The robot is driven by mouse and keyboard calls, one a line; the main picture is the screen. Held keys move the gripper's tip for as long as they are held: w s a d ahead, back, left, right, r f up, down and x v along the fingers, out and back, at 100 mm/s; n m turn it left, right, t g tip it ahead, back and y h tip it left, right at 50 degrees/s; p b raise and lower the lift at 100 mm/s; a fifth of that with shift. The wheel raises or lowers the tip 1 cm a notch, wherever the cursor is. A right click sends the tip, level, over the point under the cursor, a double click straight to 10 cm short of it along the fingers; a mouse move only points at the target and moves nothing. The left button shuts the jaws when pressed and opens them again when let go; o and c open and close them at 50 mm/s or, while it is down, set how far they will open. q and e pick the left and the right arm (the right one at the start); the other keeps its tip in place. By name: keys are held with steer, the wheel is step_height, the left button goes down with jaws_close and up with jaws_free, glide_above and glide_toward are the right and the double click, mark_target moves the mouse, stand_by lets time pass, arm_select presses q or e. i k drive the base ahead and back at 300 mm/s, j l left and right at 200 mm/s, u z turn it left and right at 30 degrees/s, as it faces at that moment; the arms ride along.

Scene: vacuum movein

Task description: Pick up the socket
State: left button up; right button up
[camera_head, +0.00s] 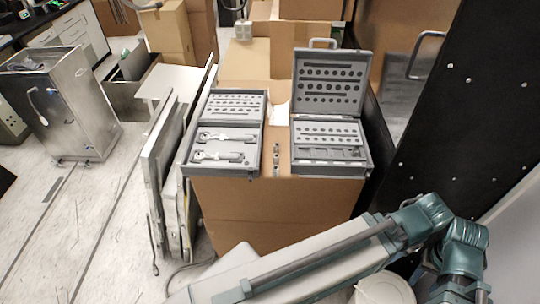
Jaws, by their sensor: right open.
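Small metal sockets (276,160) stand in a short row on top of a cardboard box (270,212), between two grey tool cases. The left case (253,158) lies open flat, with rows of holes in one half and two ratchet-like tools in the other. The right case (366,155) is open with its lid raised and rows of holes inside. My right arm crosses the lower right, and my right gripper (474,291) is at the bottom edge, mostly cut off, well apart from the sockets. Its fingers do not show clearly. My left gripper is not in view.
Flat panels (166,160) lean against the left side of the box. A metal cabinet (63,110) stands at the far left. A black panel (470,100) rises at the right. More cardboard boxes stand behind. Bare floor (105,225) shows at the lower left.

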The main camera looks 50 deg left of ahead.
mark_target(276, 156)
steer(key=u, duration=0.4)
steer(key=j+u, duration=0.15)
steer(key=u, duration=0.6)
steer(key=j+u, duration=0.1)
steer(key=u, duration=0.25)
steer(key=k+j, duration=0.25)
steer(key=j, duration=0.15)
steer(key=k+j, duration=0.55)
steer(key=j, duration=0.25)
